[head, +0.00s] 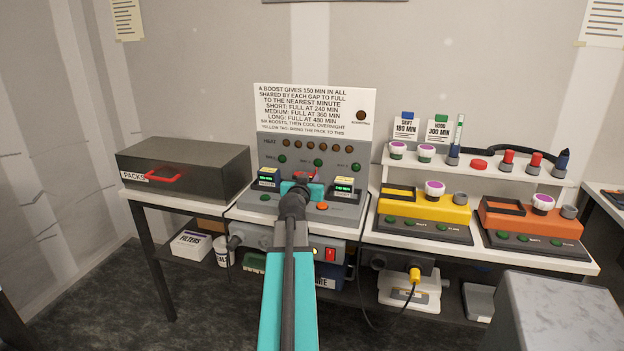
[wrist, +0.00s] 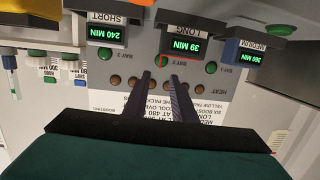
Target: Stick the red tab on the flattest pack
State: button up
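My gripper (wrist: 164,88) points at the charger panel, its two dark fingers apart. A green lamp with a thin red edge shows between the fingertips; I cannot tell whether that red is a tab. Just beyond sits the LONG pack (wrist: 183,43), reading 39 MIN, in the middle bay. The SHORT pack (wrist: 101,33), reading 240 MIN, and the MEDIUM pack (wrist: 245,54), reading 360 MIN, stand in the bays either side. In the head view my arm mostly hides the middle pack; a bit of red shows beside the gripper (head: 300,180). No separate red tab is clearly recognisable.
A dark PACKS box (head: 190,165) stands left of the charger (head: 316,150). A yellow unit (head: 425,213) and an orange unit (head: 530,225) stand to the right. The shelf behind them holds a red disc (head: 479,164) and red-topped cylinders. A grey block (head: 560,310) fills the lower right.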

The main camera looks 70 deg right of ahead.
jog(key=shift+v, duration=1.5)
jog(key=shift+c, duration=0.3)
